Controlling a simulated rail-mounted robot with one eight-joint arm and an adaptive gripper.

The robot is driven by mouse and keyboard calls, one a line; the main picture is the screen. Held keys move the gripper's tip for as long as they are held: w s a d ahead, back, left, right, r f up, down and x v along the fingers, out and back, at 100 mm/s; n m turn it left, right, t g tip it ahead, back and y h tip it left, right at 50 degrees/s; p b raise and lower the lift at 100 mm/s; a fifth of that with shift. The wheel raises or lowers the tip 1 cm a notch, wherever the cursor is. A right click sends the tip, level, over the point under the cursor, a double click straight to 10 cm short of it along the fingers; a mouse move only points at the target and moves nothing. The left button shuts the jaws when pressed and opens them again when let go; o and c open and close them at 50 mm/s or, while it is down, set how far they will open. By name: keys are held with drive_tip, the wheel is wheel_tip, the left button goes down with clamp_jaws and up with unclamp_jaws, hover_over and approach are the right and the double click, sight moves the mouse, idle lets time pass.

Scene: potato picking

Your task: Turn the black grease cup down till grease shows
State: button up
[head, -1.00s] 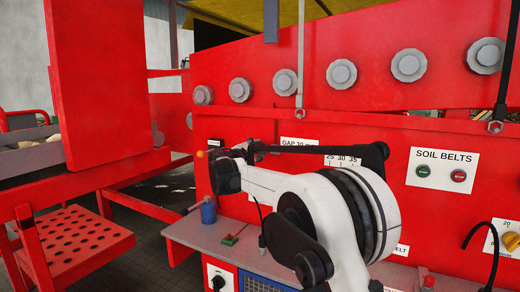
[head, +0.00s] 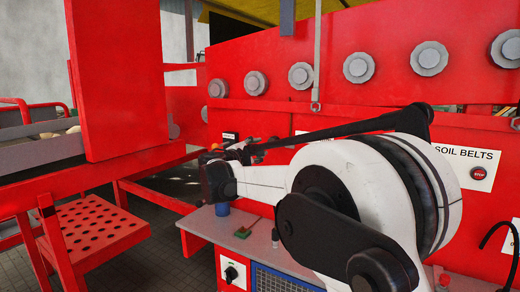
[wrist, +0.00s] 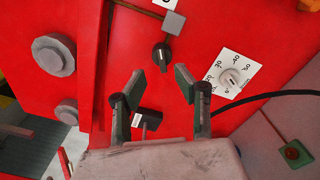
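A small black knob-like part (wrist: 161,55) sits on the red panel in the wrist view, just beyond and between my fingertips. It may be the black grease cup, but I cannot tell for sure; no grease can be made out on it. My gripper (wrist: 160,84) is open and empty, its two fingers apart and pointing at the panel. A black block with a pale label (wrist: 148,121) shows between the fingers, nearer the wrist.
A white-plated dial (wrist: 232,78) is right of the fingers, with a black cable below it. Grey rollers (head: 301,75) line the red machine. A blue cup (head: 222,209) and a green piece (head: 243,232) are on the grey ledge (head: 201,225). A perforated red step (head: 98,229) is at left.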

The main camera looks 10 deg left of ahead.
drive_tip(key=o, duration=0.6)
drive_tip(key=shift+n, duration=0.3)
drive_tip(key=shift+o, duration=0.9)
drive_tip(key=shift+a+n, duration=0.1)
drive_tip(key=shift+n, duration=0.4)
drive_tip(key=w+d+n+p, duration=0.1)
drive_tip(key=w+n+p, duration=0.1)
drive_tip(key=w+n, duration=0.2)
drive_tip(key=w+d+n+p, duration=0.1)
drive_tip(key=w+n+p, duration=0.1)
drive_tip(key=w+n, duration=0.2)
drive_tip(key=w+d+n+p, duration=0.1)
drive_tip(key=w+n, duration=0.3)
drive_tip(key=n, duration=0.4)
drive_tip(key=shift+w+d+f+p, duration=0.1)
drive_tip(key=shift+f+p, duration=0.3)
drive_tip(key=shift+p, duration=0.35)
drive_tip(key=shift+c, duration=0.4)
drive_tip(key=c, duration=1.1)
